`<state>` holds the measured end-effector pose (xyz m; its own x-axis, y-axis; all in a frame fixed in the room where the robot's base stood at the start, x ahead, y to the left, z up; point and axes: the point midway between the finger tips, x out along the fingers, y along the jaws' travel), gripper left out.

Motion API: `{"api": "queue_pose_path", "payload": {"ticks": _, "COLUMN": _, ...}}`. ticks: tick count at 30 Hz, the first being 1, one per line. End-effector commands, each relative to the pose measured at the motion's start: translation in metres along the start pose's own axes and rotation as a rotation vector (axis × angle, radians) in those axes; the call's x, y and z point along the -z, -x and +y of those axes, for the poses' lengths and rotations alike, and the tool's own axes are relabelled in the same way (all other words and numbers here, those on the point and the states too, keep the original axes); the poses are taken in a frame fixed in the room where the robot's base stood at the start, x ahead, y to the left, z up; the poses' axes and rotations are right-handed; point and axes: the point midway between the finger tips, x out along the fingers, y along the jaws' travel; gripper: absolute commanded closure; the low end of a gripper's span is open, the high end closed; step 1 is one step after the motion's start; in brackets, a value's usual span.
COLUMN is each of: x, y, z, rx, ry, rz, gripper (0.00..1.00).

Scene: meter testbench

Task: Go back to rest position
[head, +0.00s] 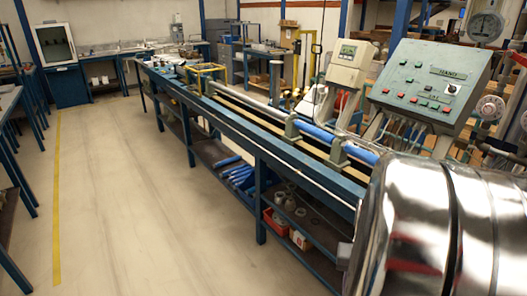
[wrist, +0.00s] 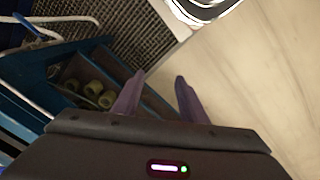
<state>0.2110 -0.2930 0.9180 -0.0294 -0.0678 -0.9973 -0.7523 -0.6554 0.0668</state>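My gripper (wrist: 160,78) shows in the wrist view with two purple-grey fingers spread apart. It is open, and nothing is between the fingertips. It points past the edge of the blue bench frame (wrist: 35,75), with pale floor (wrist: 250,80) to the right. I do not see my gripper in the head view. The near right end of the long bench is hidden there behind shiny metal.
The blue meter bench (head: 225,115) runs into the distance, carrying a blue pipe (head: 312,132). A green control panel (head: 430,82) stands above it. Lower shelves hold blue parts (head: 240,176) and a red bin (head: 275,222). The left floor (head: 130,200) is clear.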

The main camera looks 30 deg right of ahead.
Motion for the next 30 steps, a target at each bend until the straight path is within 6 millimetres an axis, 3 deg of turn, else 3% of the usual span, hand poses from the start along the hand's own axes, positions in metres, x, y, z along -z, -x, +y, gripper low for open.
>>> {"api": "queue_pose_path", "payload": {"ticks": 6, "x": -0.019, "y": 0.040, "z": -0.058, "rx": 0.027, "ry": 0.108, "rz": 0.048, "gripper": 0.61}}
{"api": "queue_pose_path", "payload": {"ticks": 15, "x": -0.053, "y": 0.086, "z": -0.124, "rx": 0.078, "ry": 0.287, "rz": 0.140, "gripper": 0.61}}
{"api": "queue_pose_path", "payload": {"ticks": 30, "x": -0.114, "y": 0.157, "z": -0.209, "rx": 0.200, "ry": 0.618, "rz": 0.372, "gripper": 0.61}}
